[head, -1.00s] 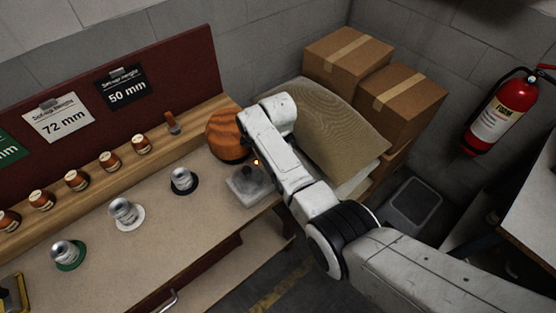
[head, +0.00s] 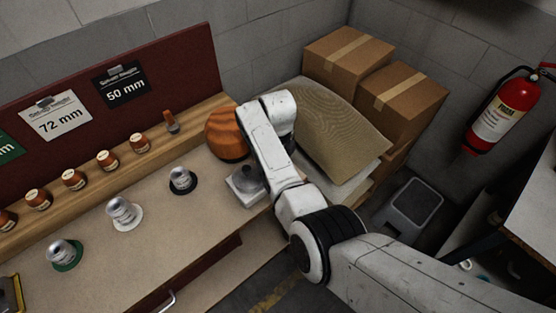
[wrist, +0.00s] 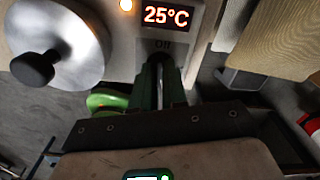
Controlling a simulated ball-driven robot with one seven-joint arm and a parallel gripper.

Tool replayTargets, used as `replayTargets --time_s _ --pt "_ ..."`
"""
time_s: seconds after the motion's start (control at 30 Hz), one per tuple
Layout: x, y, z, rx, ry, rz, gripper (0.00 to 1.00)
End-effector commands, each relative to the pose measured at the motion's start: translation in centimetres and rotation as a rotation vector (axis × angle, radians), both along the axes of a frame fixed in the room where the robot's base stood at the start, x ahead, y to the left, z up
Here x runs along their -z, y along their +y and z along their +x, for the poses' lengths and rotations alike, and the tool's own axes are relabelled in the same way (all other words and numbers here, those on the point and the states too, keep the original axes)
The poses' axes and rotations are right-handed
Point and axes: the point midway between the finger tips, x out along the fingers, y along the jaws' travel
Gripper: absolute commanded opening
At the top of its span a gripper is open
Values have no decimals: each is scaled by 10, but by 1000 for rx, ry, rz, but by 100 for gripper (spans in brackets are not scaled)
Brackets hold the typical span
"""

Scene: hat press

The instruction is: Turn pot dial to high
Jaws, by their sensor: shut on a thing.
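The pot (head: 243,188) is a grey metal unit at the right end of the bench, partly behind my arm in the head view. In the wrist view its round steel lid (wrist: 65,40) has a black knob (wrist: 33,69). Its front panel has a lit display (wrist: 167,15) reading 25°C, with an "Off" mark (wrist: 162,44) below. My gripper (wrist: 160,82) is at the panel just below that mark, shut on the dial. The dial is mostly hidden by the fingers, so its pointer cannot be read. The head view hides my fingertips behind the arm.
An orange-brown wooden hat block (head: 226,135) stands just behind the pot. A tan sack (head: 335,125) and cardboard boxes (head: 350,58) lie to the right. Several cans and small bottles line the bench (head: 160,240) to the left. A fire extinguisher (head: 503,112) hangs at right.

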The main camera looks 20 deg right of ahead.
Motion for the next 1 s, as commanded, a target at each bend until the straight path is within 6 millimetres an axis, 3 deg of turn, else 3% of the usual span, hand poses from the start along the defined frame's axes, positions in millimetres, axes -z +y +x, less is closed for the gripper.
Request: replayTargets --time_s 0.43,1.0 --pt "-1 0 1 272 -1 -1 0" --pt "-2 0 1 331 -2 -1 0"
